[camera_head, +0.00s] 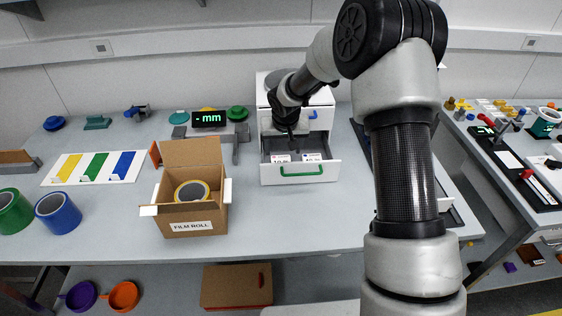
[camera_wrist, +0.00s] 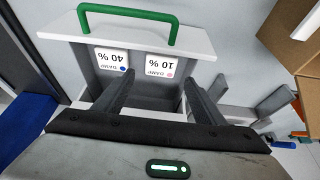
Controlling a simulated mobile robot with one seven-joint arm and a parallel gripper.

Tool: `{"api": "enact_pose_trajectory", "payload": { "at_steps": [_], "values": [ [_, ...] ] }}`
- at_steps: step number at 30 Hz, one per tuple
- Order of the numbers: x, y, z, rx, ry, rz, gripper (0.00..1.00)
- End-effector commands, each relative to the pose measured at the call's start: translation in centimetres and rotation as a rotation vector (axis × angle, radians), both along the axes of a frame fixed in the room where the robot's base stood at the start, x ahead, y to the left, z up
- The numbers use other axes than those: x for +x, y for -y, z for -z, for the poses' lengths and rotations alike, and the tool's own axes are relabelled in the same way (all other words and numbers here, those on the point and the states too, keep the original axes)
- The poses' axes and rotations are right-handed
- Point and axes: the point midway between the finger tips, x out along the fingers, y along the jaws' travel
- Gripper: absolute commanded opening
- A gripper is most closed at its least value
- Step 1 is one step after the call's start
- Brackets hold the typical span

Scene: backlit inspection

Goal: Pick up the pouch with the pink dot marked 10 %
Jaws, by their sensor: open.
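The pouch with the pink dot marked 10 % (camera_head: 281,159) is at the left front of an open white drawer (camera_head: 270,176). In the wrist view this pouch (camera_wrist: 160,67) shows its white face, upside down, against the drawer's front panel. A second pouch with a blue dot, marked 40 % (camera_head: 312,157), is beside it; it also shows in the wrist view (camera_wrist: 112,60). My gripper (camera_wrist: 157,82) is open and empty over the drawer. Its fingers stand apart, the 10 % pouch showing between and beyond them. In the head view the gripper (camera_head: 292,146) hangs over the drawer.
The drawer has a green handle (camera_head: 302,172); its cabinet (camera_head: 265,92) stands behind. An open cardboard box marked FILM ROLL (camera_head: 190,226) stands left of the drawer. A grey stand with an "mm" display (camera_head: 209,119) is behind the box. The table in front of the drawer is clear.

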Motion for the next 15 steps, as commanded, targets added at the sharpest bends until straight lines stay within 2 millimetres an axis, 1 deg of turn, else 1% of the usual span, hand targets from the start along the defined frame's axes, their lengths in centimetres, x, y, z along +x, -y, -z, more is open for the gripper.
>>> {"api": "enact_pose_trajectory", "payload": {
  "at_steps": [1, 3, 6, 11, 15],
  "values": [
    [0.3, 0.0, 1.0, 0.000, -0.004, -0.001, 0.64],
    [0.7, 0.0, 2.0, 0.000, -0.003, 0.000, 0.64],
    [1.2, 0.0, 2.9, -0.001, -0.001, -0.001, 0.64],
    [1.4, 0.0, 3.7, -0.001, -0.001, 0.000, 0.64],
    [1.9, -0.2, 5.7, -0.001, -0.004, -0.001, 0.64]
  ]
}}
